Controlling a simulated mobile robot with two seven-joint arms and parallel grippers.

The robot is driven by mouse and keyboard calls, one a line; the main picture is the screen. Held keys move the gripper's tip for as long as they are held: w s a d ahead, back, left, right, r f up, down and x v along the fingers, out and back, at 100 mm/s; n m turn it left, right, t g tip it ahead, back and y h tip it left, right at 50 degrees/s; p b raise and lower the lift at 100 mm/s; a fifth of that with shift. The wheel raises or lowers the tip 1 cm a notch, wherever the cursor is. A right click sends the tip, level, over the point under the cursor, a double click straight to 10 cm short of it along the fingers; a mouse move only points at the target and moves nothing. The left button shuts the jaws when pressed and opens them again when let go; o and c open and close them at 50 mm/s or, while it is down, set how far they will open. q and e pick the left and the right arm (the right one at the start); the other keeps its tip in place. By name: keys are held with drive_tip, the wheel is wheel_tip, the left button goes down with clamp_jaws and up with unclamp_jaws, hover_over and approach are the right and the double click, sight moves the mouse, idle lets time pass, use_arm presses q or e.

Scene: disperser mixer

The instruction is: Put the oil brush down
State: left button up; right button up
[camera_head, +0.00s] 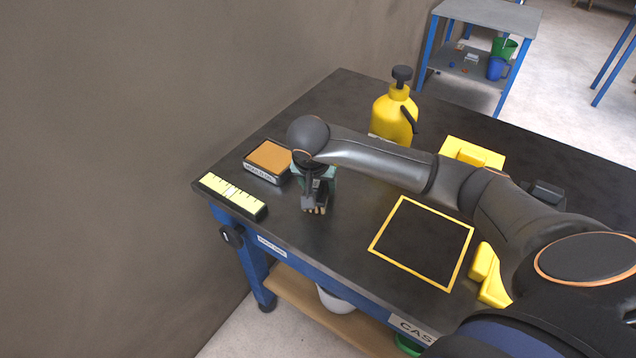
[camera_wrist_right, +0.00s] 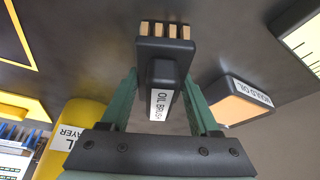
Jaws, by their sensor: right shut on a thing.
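The oil brush (camera_wrist_right: 165,60) is a dark block with a labelled handle and tan bristles. In the head view the oil brush (camera_head: 314,203) is below my right gripper (camera_head: 314,176), near the table's left end. My right gripper (camera_wrist_right: 164,88) has green fingers that are shut on the brush handle, one on each side. I cannot tell whether the bristles touch the table. The mould oil tray (camera_head: 267,175), a dark box with an orange-brown top, is just left of the gripper. The mould oil tray also shows in the wrist view (camera_wrist_right: 248,90). My left gripper is not in view.
A dark table (camera_head: 340,240) carries a yellow-framed square (camera_head: 385,229), a yellow sprayer bottle (camera_head: 391,118), yellow blocks (camera_head: 472,152) and a yellow scale strip (camera_head: 232,196) at the left edge. The surface between the brush and the yellow frame is clear. A wall stands behind.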

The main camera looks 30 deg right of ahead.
drive_tip(key=o, duration=1.3)
drive_tip(key=shift+f, duration=0.1)
drive_tip(key=shift+r, duration=0.25)
drive_tip(key=v, duration=1)
drive_tip(key=shift+a+r+p, duration=0.1)
drive_tip(key=shift+r+p, duration=0.2)
drive_tip(key=shift+p, duration=0.1)
drive_tip(key=shift+s+a+r, duration=0.2)
drive_tip(key=shift+s+r, duration=0.1)
drive_tip(key=shift+r, duration=0.25)
